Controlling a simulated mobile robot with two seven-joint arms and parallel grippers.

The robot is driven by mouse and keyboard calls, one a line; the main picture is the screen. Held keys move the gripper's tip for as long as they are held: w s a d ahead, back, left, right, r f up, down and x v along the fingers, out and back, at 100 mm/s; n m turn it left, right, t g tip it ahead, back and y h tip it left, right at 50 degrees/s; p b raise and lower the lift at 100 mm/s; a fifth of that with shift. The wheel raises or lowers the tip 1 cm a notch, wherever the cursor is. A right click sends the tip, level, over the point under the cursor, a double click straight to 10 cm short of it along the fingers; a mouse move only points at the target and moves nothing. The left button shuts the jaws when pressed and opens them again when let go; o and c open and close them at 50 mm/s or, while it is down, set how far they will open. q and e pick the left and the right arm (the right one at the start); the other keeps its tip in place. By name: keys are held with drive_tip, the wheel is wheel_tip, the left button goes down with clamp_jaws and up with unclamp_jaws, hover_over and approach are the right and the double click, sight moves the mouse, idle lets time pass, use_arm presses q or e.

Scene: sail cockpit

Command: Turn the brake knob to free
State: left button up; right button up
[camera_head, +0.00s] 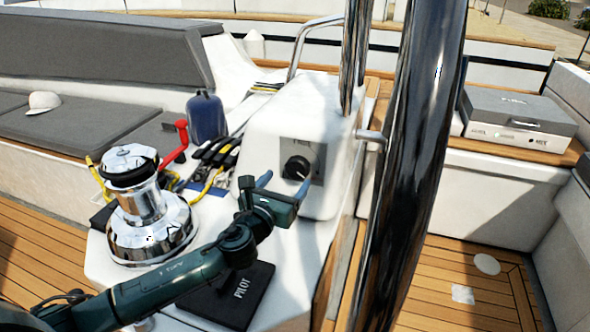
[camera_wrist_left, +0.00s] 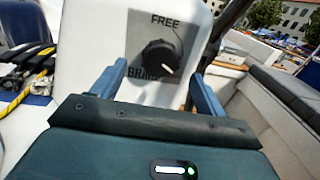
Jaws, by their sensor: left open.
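The brake knob (camera_head: 297,168) is black and round, on a grey plate (camera_head: 317,155) on the white console's near face. In the left wrist view the knob (camera_wrist_left: 160,57) has a small white mark at its lower right. The word FREE is above it, and a partly covered word starting BRA is at its lower left. My left gripper (camera_head: 284,184) is open and empty, just short of the knob. In the left wrist view its blue fingers (camera_wrist_left: 155,75) stand apart, either side of the knob and below it. I see no contact. My right gripper is not in view.
A chrome winch (camera_head: 147,215) stands left of my left arm, with a red handle (camera_head: 176,143), ropes and a blue bottle (camera_head: 207,117) behind. A black PILOT book (camera_head: 228,292) lies below the arm. A large dark wheel rim (camera_head: 412,170) rises right of the console.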

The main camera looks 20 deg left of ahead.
sight(295, 170)
use_arm(q)
drive_tip(key=w, duration=0.5)
drive_tip(key=shift+w+d, duration=0.35)
drive_tip(key=shift+w, duration=0.05)
drive_tip(key=shift+c, duration=0.2)
drive_tip(key=c, duration=0.9)
